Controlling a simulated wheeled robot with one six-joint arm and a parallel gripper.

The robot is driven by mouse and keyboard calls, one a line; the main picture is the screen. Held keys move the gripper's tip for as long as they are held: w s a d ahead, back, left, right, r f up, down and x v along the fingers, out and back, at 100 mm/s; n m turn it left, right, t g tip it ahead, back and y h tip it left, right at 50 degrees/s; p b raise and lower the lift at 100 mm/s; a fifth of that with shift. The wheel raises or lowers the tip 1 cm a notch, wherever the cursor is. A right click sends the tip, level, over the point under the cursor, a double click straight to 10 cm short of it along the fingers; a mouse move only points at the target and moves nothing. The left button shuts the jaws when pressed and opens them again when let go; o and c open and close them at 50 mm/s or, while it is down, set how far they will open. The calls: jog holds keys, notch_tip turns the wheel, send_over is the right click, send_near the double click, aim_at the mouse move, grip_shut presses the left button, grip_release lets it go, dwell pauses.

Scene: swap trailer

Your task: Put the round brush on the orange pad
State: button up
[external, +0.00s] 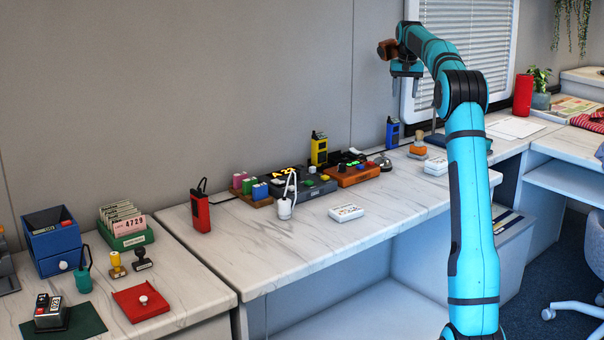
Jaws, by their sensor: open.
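My gripper (405,74) is open and empty, raised high in front of the wall and window, well above the worktop. No round brush can be made out for certain at this size. A small orange block-like thing (418,144) stands on the right part of the worktop, below and a little right of my gripper; I cannot tell whether it is the orange pad or something on it. A flat orange panel with buttons (354,176) lies farther left, near the wall. Part of the worktop on the right is hidden behind my arm.
A grey button box (312,187), yellow radio (319,150), blue radio (392,133) and red radio (199,211) stand along the marble worktop. White boxes lie near its front (346,213) and at right (435,166). The front middle is mostly clear.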

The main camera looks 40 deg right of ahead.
jog(key=s+a+r+n+t+h, duration=0.15)
jog(key=s+a+r, duration=0.3)
jog(key=a, duration=0.65)
jog(key=s+a+r+n+t, duration=0.1)
jog(key=s+a+r+t, duration=0.3)
jog(key=a, duration=0.7)
jog(key=s+a+r+n+t, duration=0.1)
jog(key=s+a+r+t, duration=0.15)
jog(key=a+r, duration=0.55)
jog(key=s+a+f+n+t+y, duration=0.1)
jog(key=s+a+f+n+t, duration=0.1)
jog(key=s+a, duration=0.9)
jog(key=s+a+f+n+t+y, duration=0.1)
jog(key=s+a+f+t, duration=0.4)
jog(key=s+a, duration=0.7)
jog(key=s+n, duration=0.1)
jog(key=s, duration=0.4)
jog(key=shift+s+f+t+y, duration=0.25)
jog(key=shift+s+t+y, duration=0.1)
jog(key=shift+t, duration=0.05)
jog(key=shift+n, duration=0.25)
